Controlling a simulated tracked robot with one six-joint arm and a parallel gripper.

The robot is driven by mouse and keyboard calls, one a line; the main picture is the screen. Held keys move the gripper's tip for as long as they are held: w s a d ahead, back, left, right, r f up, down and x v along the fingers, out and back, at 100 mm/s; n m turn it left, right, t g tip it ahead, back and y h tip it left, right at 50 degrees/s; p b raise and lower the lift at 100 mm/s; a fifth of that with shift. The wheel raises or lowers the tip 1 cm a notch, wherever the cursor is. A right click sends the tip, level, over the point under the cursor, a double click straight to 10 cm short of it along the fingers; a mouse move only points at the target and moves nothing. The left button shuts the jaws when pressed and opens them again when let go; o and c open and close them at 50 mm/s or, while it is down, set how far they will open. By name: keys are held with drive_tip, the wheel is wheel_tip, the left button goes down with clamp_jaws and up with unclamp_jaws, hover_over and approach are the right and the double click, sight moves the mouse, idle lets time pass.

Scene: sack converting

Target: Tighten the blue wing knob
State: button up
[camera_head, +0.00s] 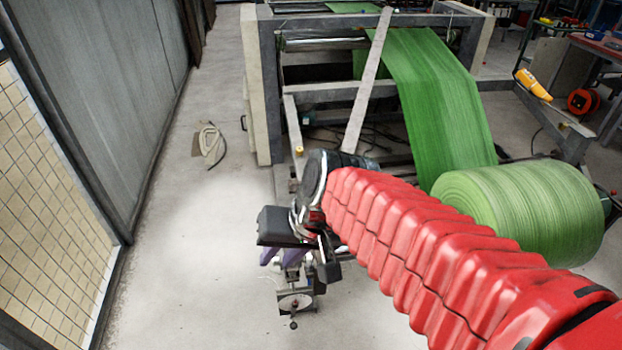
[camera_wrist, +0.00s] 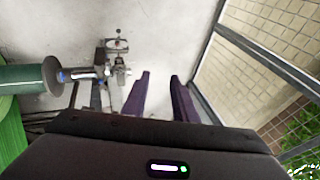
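A small blue spot (camera_wrist: 61,76) shows in the wrist view on the shaft end beside the dark round flange of the green roll. It is too small to make out wings, so I cannot tell whether it is the blue wing knob. No blue knob can be made out near the roll in the head view, where my red arm covers part of the stand. My gripper (camera_wrist: 160,76) has its two purple fingers spread apart with bare floor between them. It is right of the shaft end and apart from it. My gripper (camera_head: 283,257) also shows in the head view, partly hidden by its wrist.
A metal bracket with a handwheel (camera_head: 294,302) stands close below my gripper; it also shows in the wrist view (camera_wrist: 117,44). The green roll (camera_head: 525,208) and machine frame (camera_head: 262,90) are to the right. A wire-mesh fence (camera_head: 50,190) is at left, with clear floor between.

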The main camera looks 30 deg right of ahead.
drive_tip(key=s+d+r+n+t+h, duration=0.1)
drive_tip(key=s+d+r+n+h, duration=0.1)
drive_tip(key=s+r+n, duration=0.1)
drive_tip(key=shift+s+d+r+n+h, duration=0.3)
drive_tip(key=shift+s+d+r+h, duration=0.05)
drive_tip(key=shift+s+r+h, duration=0.1)
